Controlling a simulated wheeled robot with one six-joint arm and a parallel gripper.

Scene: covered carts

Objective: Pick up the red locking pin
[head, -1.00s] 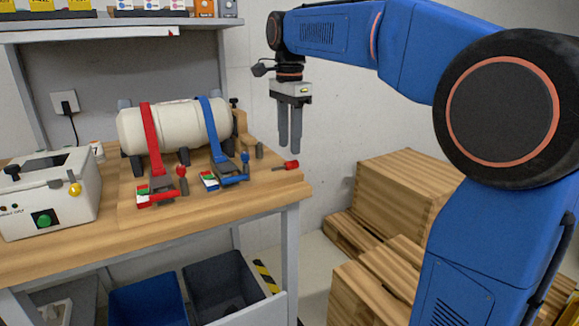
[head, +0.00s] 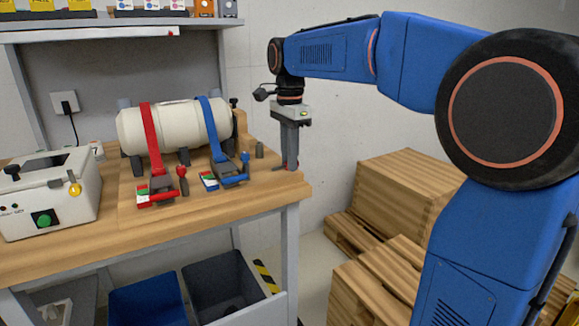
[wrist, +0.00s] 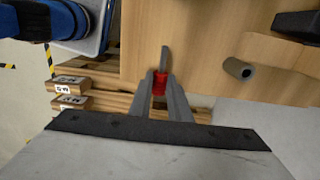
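The red locking pin (wrist: 159,88) lies near the right end of the wooden bench top, with its grey shaft pointing up in the wrist view, over the wood. My gripper (head: 289,167) points straight down at the bench's right edge. Its two fingers (wrist: 159,80) sit on either side of the red handle, with no clear gap between them and it. In the head view the fingers look drawn together and hide most of the pin. The pin appears to be at bench height; I cannot tell whether it touches the wood.
A white tank (head: 175,125) is held by a red strap (head: 151,135) and a blue strap (head: 212,130), left of my gripper. Wooden crates (head: 410,185) stand right of the bench. A white control box (head: 60,195) is at left.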

